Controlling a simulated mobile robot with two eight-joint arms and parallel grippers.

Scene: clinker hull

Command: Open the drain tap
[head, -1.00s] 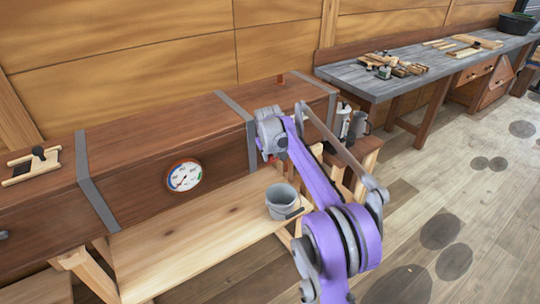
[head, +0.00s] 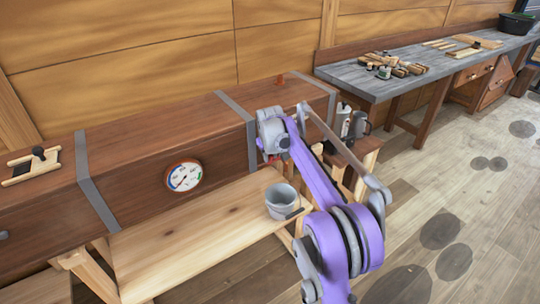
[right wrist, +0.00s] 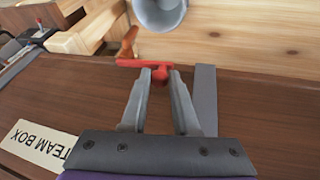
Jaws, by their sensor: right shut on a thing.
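The drain tap (right wrist: 159,76) is red and sits on the dark wooden steam box, beside a grey metal strap. My right gripper (right wrist: 159,72) is shut on the tap, with one finger on each side. In the head view my right gripper (head: 271,153) is at the front of the box, and my wrist hides most of the tap. My left gripper is not in view.
The steam box (head: 130,165) carries a round dial gauge (head: 184,176). A grey bucket (head: 281,203) stands on the pale wooden bench (head: 190,225) near the tap. A grey-topped workbench (head: 380,88) with wood pieces is behind at right. Open floor lies at right.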

